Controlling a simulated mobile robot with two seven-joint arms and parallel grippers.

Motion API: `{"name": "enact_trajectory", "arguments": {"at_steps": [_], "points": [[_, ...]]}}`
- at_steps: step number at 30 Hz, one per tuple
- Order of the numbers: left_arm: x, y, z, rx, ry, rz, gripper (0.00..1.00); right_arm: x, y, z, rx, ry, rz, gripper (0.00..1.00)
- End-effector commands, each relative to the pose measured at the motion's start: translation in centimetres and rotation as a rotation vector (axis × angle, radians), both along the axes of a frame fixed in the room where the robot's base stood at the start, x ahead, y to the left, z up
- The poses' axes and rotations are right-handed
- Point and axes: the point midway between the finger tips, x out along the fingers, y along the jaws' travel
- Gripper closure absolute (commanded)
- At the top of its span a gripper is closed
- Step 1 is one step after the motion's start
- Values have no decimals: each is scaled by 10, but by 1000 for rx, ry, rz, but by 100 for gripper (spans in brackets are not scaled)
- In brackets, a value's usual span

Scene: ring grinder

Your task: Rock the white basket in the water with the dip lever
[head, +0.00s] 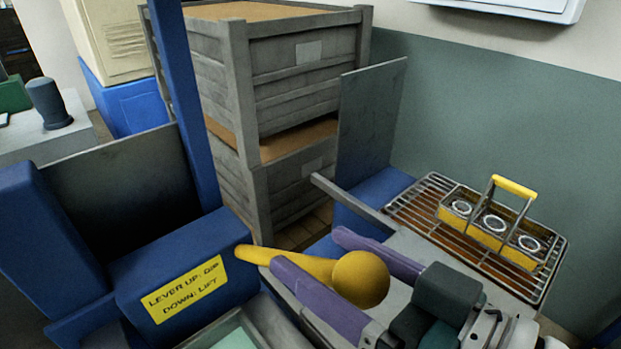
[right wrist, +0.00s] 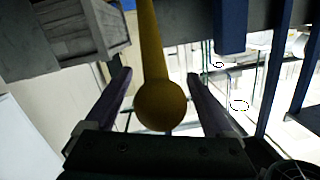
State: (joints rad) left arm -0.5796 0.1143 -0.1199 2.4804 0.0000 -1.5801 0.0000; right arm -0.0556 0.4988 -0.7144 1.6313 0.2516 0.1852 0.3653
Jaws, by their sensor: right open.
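The dip lever is a yellow arm ending in a round knob (head: 360,278), and it sticks out from the blue machine housing (head: 185,270). A yellow label (head: 184,290) there reads "LEVER UP: DIP, DOWN: LIFT". My right gripper (head: 310,250) is open, with one purple finger on each side of the lever. In the right wrist view the knob (right wrist: 160,106) lies between the fingers, with a visible gap on both sides. I cannot make out the white basket. A pale-rimmed tank (head: 235,335) with a greenish inside is cut off at the bottom edge. My left gripper is not in view.
A wire rack (head: 400,208) at right holds a yellow carrier (head: 470,226) with round parts and a handle. Grey wooden crates (head: 305,80) stand behind. A blue post (head: 185,100) rises at left of them. Grey upright panels (head: 370,110) flank the crates.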

Motion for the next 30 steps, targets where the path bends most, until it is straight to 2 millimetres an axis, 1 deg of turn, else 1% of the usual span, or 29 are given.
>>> {"name": "enact_trajectory", "arguments": {"at_steps": [5,8,11,18,21,25,30], "points": [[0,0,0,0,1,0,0,-1,-1,0,-1,1,0,12],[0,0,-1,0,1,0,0,-7,-5,-1,-1,2,-1,12],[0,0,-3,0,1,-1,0,-19,-15,1,-2,4,1,12],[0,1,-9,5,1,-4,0,-54,-45,6,-1,5,1,12],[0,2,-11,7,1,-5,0,-64,-54,8,-2,4,1,12],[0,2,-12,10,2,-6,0,-73,-61,10,-1,2,1,12],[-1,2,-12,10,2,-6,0,-76,-64,12,0,0,1,12]]}}
